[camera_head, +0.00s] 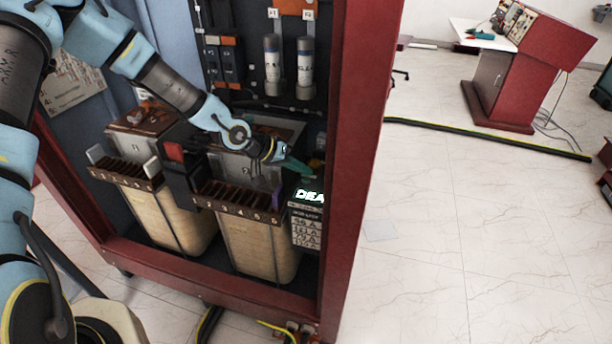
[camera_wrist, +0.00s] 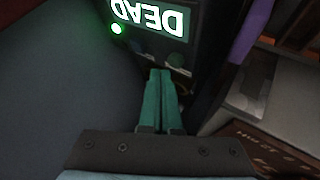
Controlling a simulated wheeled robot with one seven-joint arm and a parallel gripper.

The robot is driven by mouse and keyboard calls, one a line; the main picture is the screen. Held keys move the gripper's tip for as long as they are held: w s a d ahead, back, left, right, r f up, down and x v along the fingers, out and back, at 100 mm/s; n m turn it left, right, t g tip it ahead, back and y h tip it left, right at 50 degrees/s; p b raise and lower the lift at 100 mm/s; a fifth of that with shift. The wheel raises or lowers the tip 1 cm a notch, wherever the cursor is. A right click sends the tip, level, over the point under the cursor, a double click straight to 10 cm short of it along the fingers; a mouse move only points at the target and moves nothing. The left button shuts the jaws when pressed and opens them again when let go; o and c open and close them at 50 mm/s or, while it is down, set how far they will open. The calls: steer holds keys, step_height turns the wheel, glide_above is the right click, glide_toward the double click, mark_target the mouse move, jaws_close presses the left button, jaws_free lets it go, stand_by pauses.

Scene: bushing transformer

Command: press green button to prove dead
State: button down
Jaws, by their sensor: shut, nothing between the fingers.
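The test panel (camera_head: 307,228) is at the right inside of the red cabinet, and its lit display (camera_head: 309,196) partly shows "DEA". In the wrist view the display (camera_wrist: 152,17) reads "DEAD" upside down, with a bright green light (camera_wrist: 116,28) beside it. Two dim round controls sit near the fingertips: a dark bluish one (camera_wrist: 137,47) and a dull greenish one (camera_wrist: 176,61). My gripper (camera_head: 299,167) is shut and empty just above the display. Its teal fingers (camera_wrist: 160,72) point between the two controls; contact cannot be told.
The red cabinet post (camera_head: 352,150) stands close to the right of my gripper. Tan tanks with numbered terminal strips (camera_head: 236,201) stand to its left. Grey cylinders (camera_head: 272,65) are above. Open tiled floor (camera_head: 470,240) lies right of the cabinet.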

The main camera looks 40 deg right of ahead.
steer(key=shift+r, duration=0.1)
step_height(320, 180, up, 5)
steer(key=p, duration=0.4)
stand_by(0.4)
stand_by(0.5)
